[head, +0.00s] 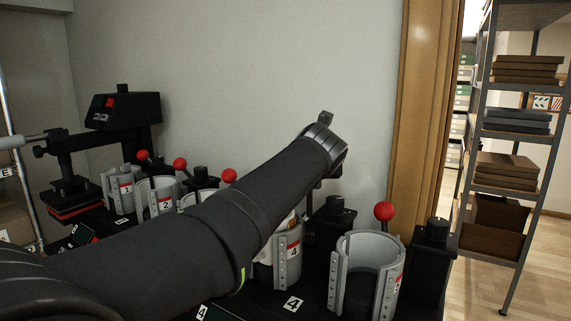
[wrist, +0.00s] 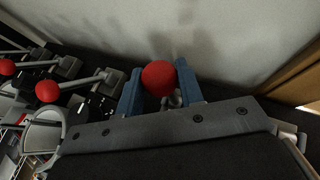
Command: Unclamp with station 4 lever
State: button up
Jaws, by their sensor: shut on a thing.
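The station 4 lever has a red ball knob (wrist: 158,77), which sits between the two blue fingers of my gripper (wrist: 160,84) in the wrist view. The gripper is shut on this knob. In the head view my arm covers the lever and the fingertips. The station 4 clamp (head: 289,262), a grey curved holder labelled 4, shows partly below my arm. A pale piece with an orange-brown mark shows at its upper edge; the rest is hidden.
Clamps 1 (head: 124,187) and 2 (head: 157,196) stand to the left, with red lever knobs behind. The clamp at the right (head: 365,262) is empty, its red knob (head: 384,211) close behind. A black press (head: 122,110) stands at far left. The wall (head: 250,70) is behind.

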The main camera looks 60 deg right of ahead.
jog(key=shift+a+f, duration=0.15)
jog(key=shift+a, duration=1)
jog(key=shift+a, duration=0.1)
jog(key=shift+a+f, duration=0.2)
jog(key=shift+a, duration=0.3)
jog(key=shift+a+f, duration=0.2)
jog(key=shift+a, duration=0.25)
jog(key=o, duration=0.7)
notch_tip(320, 180, up, 6)
jog(key=a, duration=0.1)
jog(key=shift+s+a, duration=0.25)
jog(key=shift+s, duration=0.15)
